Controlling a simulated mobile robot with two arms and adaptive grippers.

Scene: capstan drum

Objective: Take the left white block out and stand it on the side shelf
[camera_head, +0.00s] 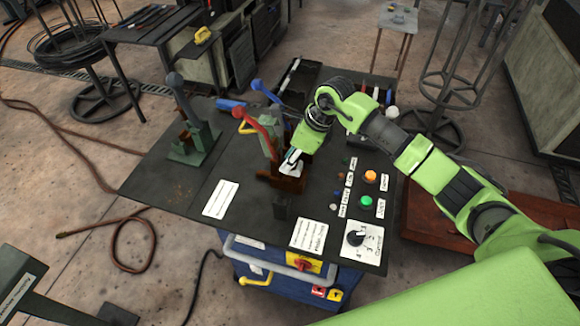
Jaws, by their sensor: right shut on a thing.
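My right arm reaches in from the right over the dark control table (240,180). Its gripper (292,156) is shut on a small white block (291,169), at a rust-brown holder (288,183) beside a red lever. The fingers cover part of the block, and I cannot tell whether it is still seated in the holder or lifted clear. No second white block shows clearly there. I cannot tell for certain which surface is the side shelf. My left gripper is out of view.
A red lever (262,136) and a blue lever (267,93) stand close to my right gripper. A green lever stand (193,143) is at the table's left. Buttons, including a green one (365,201), and a dial (356,238) are at the right. The table's front left is fairly clear.

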